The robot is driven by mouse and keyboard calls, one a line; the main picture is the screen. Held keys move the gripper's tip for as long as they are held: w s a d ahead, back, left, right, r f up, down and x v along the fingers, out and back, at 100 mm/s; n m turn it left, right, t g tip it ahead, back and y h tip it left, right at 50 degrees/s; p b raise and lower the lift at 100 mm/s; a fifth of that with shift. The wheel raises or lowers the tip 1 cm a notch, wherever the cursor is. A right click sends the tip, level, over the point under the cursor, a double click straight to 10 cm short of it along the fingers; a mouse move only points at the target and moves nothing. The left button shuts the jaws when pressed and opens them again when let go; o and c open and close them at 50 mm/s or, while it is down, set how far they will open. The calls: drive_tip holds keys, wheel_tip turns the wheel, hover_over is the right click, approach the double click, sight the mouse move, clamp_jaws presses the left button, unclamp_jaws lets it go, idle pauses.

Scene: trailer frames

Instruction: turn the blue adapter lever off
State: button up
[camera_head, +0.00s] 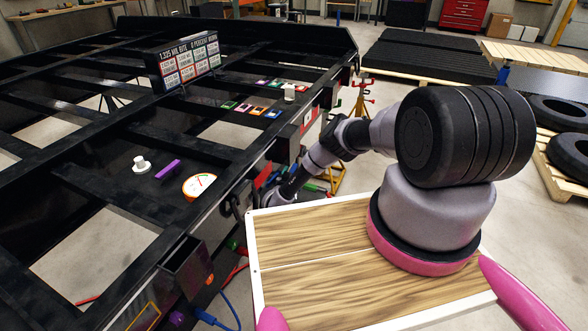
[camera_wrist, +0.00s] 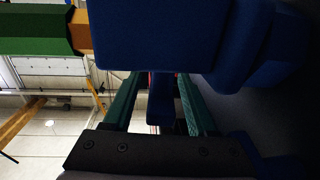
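The blue adapter (camera_wrist: 160,35) fills the upper middle of the wrist view, very close to the camera. A narrow blue piece, which looks like its lever (camera_wrist: 160,105), hangs down from it. My gripper (camera_wrist: 158,100) has its two green fingers on either side of this lever. Dark gaps show between the lever and both fingers, so it looks open around the lever rather than clamped. The fingertips are hidden behind the adapter. In the head view my arm reaches down to the trailer frame's side, and the gripper and lever cannot be made out clearly there.
A green and orange part (camera_wrist: 35,32) is at the wrist view's upper left. The black trailer frame (camera_head: 60,190) fills the head view's left. A wood-topped board (camera_head: 310,240) lies under my arm. Yellow and red stands (camera_head: 362,100) and tires (camera_head: 560,112) are to the right.

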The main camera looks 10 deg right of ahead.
drive_tip(key=v, duration=1)
drive_tip(key=shift+s+a, duration=0.15)
drive_tip(key=shift+s, duration=0.2)
